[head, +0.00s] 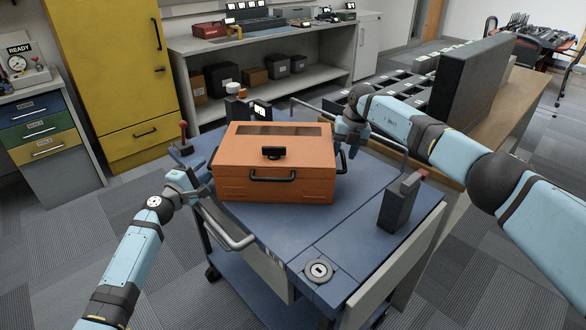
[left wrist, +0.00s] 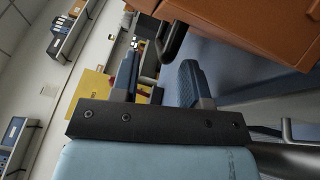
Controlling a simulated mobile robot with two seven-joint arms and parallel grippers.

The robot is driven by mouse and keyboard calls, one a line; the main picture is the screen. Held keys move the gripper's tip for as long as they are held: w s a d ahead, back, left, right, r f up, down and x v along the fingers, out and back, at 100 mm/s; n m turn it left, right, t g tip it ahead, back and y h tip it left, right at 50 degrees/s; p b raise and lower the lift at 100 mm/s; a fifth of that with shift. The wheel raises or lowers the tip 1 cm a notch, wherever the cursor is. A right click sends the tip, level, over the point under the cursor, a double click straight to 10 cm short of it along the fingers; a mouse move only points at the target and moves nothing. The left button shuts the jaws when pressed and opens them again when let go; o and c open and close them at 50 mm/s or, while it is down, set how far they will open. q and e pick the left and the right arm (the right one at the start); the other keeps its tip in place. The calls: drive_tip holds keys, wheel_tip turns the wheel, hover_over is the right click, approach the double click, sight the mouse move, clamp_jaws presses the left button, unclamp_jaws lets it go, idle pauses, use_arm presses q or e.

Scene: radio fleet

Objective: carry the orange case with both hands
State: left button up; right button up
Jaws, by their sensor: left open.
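The orange case (head: 308,150) sits upright on the blue cart top (head: 330,235), with a dark front handle (head: 273,175) and a black latch (head: 273,153). My left gripper (head: 204,187) is at the case's left side. In the left wrist view, my left gripper (left wrist: 158,72) is open, and a dark side handle (left wrist: 174,42) of the orange case (left wrist: 235,25) reaches toward the gap between the fingers. Contact cannot be told. My right gripper (head: 350,142) points down beside the case's right side; its finger opening is unclear.
A dark upright block (head: 397,207) and a round grey disc (head: 319,270) are on the cart's right and front. A red-knobbed lever (head: 184,136) stands at the back left. A bench (head: 487,118) with a tall dark panel (head: 470,85) is on the right.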

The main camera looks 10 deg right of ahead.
drive_tip(key=shift+r, duration=0.1)
use_arm(q)
drive_tip(key=v, duration=0.8)
use_arm(e)
wheel_tip(320, 180, up, 12)
drive_tip(key=d, duration=0.2)
drive_tip(key=shift+s+d+f, duration=0.15)
drive_tip(key=shift+s+f, duration=0.05)
